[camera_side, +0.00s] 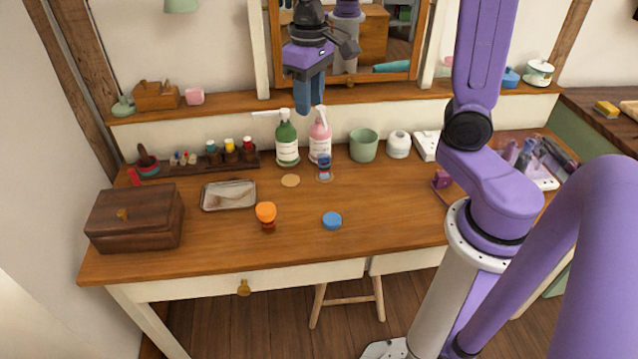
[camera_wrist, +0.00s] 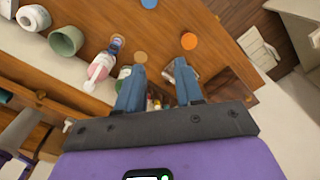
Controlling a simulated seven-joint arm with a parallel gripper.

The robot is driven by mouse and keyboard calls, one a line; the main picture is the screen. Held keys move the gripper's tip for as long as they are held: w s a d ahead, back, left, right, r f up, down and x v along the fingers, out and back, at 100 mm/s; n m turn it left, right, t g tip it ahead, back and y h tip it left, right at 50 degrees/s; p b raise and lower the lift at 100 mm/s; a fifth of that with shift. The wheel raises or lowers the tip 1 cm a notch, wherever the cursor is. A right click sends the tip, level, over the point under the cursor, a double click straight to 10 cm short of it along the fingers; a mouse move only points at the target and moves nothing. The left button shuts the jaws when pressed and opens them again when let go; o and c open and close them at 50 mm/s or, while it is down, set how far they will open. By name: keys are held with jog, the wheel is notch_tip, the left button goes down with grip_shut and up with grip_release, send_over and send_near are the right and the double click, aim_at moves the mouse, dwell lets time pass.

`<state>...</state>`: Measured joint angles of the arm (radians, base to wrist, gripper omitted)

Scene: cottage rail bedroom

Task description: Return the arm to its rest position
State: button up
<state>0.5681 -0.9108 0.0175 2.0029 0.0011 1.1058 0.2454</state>
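My gripper (camera_side: 308,108) is purple and black with blue fingers and points down. In the side view it hangs above the back of the wooden desk (camera_side: 330,250), in front of the shelf and near the tops of the pump bottles. In the wrist view its two blue fingers (camera_wrist: 160,72) stand apart with nothing held between them. The side view shows the fingers almost edge-on, so their gap is hidden there.
A green pump bottle (camera_side: 287,145) and a pink pump bottle (camera_side: 320,142) stand just below my gripper. A green cup (camera_side: 363,145) is to their right. An orange-capped bottle (camera_side: 266,212) and a blue lid (camera_side: 332,220) are nearer the front. A wooden box (camera_side: 135,220) is at left.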

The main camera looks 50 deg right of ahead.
jog(key=s+a+f+n, duration=0.1)
jog(key=s+n, duration=0.4)
jog(key=s, duration=0.6)
jog(key=s+a+f+n, duration=0.1)
jog(key=s+f+n, duration=0.3)
jog(key=s, duration=0.7)
jog(key=shift+a+n, duration=0.4)
jog(key=shift+n, duration=0.8)
